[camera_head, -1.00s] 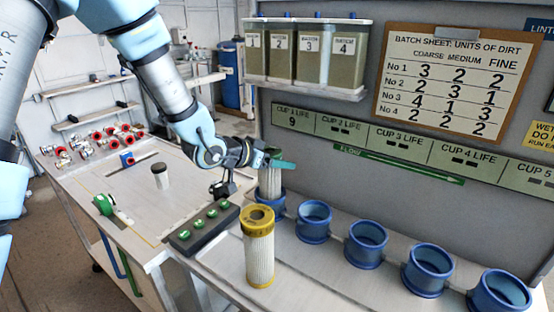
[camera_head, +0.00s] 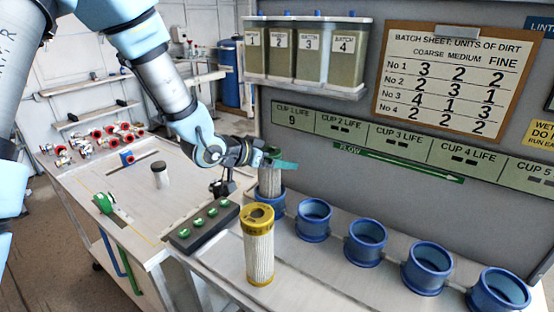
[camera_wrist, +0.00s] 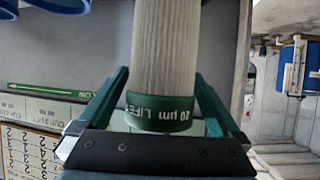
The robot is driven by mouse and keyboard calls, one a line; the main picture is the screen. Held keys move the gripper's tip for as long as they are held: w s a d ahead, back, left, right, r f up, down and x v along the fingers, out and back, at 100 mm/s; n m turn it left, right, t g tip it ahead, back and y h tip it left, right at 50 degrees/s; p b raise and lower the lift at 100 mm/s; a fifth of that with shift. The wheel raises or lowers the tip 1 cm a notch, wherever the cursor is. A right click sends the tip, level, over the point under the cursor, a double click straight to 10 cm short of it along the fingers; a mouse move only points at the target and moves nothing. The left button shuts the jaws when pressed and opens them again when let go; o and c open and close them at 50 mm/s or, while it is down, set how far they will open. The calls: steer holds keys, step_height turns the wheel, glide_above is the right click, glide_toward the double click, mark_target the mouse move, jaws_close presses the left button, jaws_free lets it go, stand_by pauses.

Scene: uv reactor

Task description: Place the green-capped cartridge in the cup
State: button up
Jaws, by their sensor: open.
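The green-capped cartridge (camera_head: 269,183) stands upright in the leftmost blue cup (camera_head: 270,203), under the label CUP 1 LIFE. In the wrist view the pale pleated cartridge (camera_wrist: 166,45) shows its green cap (camera_wrist: 160,112), marked "20 µm LIFE". My gripper (camera_head: 284,163) is at the cap's height. In the wrist view its green fingers (camera_wrist: 161,78) are open, one on each side of the cap, with visible gaps. The cartridge's lower end is hidden inside the cup.
A yellow-capped cartridge (camera_head: 258,245) stands in front of the cups. Several empty blue cups (camera_head: 366,242) run to the right. A dark block with green buttons (camera_head: 204,226) is at the left. A short dark-topped cartridge (camera_head: 160,175) stands on the side table.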

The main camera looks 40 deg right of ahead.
steer(key=w+b+v, duration=0.1)
steer(key=v, duration=1.1)
steer(key=w+a+f+n+t+y, duration=0.2)
steer(key=w+a+n+t+y, duration=0.25)
steer(key=a, duration=0.75)
steer(key=w+a+f+n+t+y, duration=0.15)
steer(key=w+a+n+y, duration=0.3)
steer(key=w+a, duration=0.55)
steer(key=s+a+f+n+g+y, duration=0.1)
steer(key=s+a+n+g, duration=0.1)
steer(key=s+a, duration=0.3)
steer(key=s+a+n+g+y, duration=0.2)
steer(key=s+a+n, duration=0.3)
steer(key=a, duration=0.7)
steer(key=shift+s+a+f+g, duration=0.3)
steer(key=shift+s+f+g, duration=0.1)
steer(key=shift+s+g, duration=0.1)
